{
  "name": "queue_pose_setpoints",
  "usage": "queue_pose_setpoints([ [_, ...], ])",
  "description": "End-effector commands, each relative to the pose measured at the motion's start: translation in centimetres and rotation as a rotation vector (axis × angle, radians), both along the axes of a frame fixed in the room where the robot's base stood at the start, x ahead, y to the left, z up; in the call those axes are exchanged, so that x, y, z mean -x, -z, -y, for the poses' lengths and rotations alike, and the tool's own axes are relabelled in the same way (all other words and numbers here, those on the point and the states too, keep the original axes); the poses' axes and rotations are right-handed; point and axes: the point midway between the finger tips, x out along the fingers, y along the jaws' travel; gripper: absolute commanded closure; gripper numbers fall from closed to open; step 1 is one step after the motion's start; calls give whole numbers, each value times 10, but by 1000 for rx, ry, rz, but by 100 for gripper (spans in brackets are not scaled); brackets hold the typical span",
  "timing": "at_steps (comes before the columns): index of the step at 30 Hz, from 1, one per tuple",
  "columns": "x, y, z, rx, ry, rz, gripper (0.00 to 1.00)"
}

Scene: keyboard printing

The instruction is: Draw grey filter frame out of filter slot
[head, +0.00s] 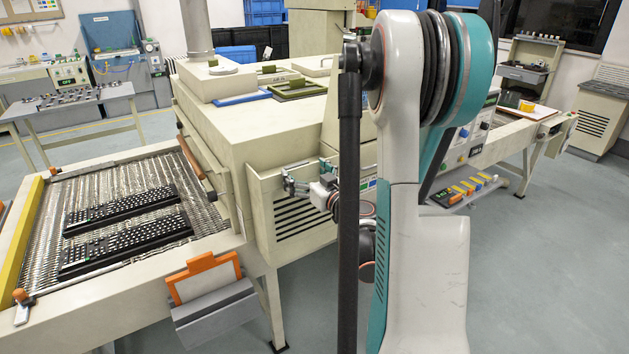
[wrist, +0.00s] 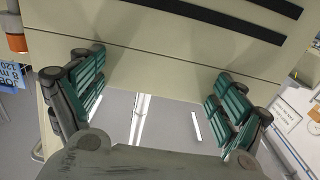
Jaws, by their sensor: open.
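My gripper (head: 306,180) is open and empty beside the beige vented housing (head: 296,222) on the side of the large machine. In the wrist view my gripper (wrist: 158,82) shows its two green-padded fingers spread wide, with a plain beige panel (wrist: 150,45) and dark vent slits in front of them. Nothing is between the fingers. I cannot make out a grey filter frame for certain in either view. The filter slot is not clear either; my arm hides part of the machine's side.
A blue frame (head: 242,97) and a green frame (head: 298,88) lie on the machine top. Two black keyboards (head: 125,245) rest on the mesh conveyor (head: 205,218) at left. A grey holder (head: 214,312) with an orange clipboard (head: 205,278) hangs in front. Floor at right is clear.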

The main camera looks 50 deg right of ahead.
Motion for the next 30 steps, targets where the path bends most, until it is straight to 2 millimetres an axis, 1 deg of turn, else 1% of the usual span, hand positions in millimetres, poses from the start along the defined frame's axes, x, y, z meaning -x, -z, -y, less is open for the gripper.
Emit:
queue_pose_setpoints([
  [1,-9,2,2,0,-1,0,10],
  [3,-19,1,4,0,-1,0,10],
  [9,-39,1,10,0,0,0,10],
  [14,-45,0,11,0,0,0,10],
  [21,-45,0,11,0,0,0,10],
  [22,-45,0,11,0,0,0,15],
  [23,-45,0,11,0,0,0,21],
  [24,-45,0,11,0,0,0,30],
  [26,-45,0,11,0,1,0,44],
  [27,-45,0,11,0,1,0,53],
  [28,-45,0,11,0,1,0,60],
  [29,-45,0,11,0,0,0,62],
  [30,-45,0,11,0,0,0,62],
])
